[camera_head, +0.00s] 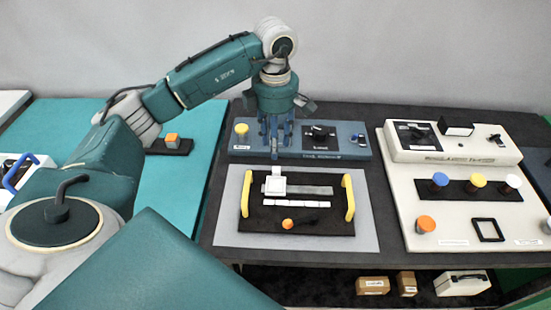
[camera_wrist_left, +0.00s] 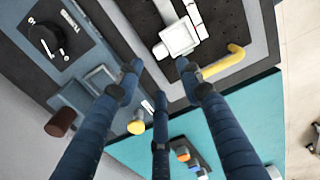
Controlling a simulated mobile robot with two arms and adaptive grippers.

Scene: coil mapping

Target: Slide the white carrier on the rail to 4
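The white carrier (camera_head: 275,184) sits near the left end of the grey rail (camera_head: 312,190) on a black board (camera_head: 330,225) with yellow handles. A strip of white labels (camera_head: 297,204) runs in front of the rail; its figures are too small to read. My left gripper (camera_head: 277,150) points down behind the carrier, apart from it, over the blue panel's front. In the left wrist view its blue fingers (camera_wrist_left: 157,66) are spread with nothing between them, and the carrier (camera_wrist_left: 180,38) shows just beyond the fingertips. My right gripper is not in view.
The left yellow handle (camera_head: 246,193) is close to the carrier; the right one (camera_head: 348,198) is past the rail's far end. An orange knob (camera_head: 287,223) lies before the labels. The blue panel (camera_head: 350,140) stands behind; a cream console (camera_head: 450,190) is at right.

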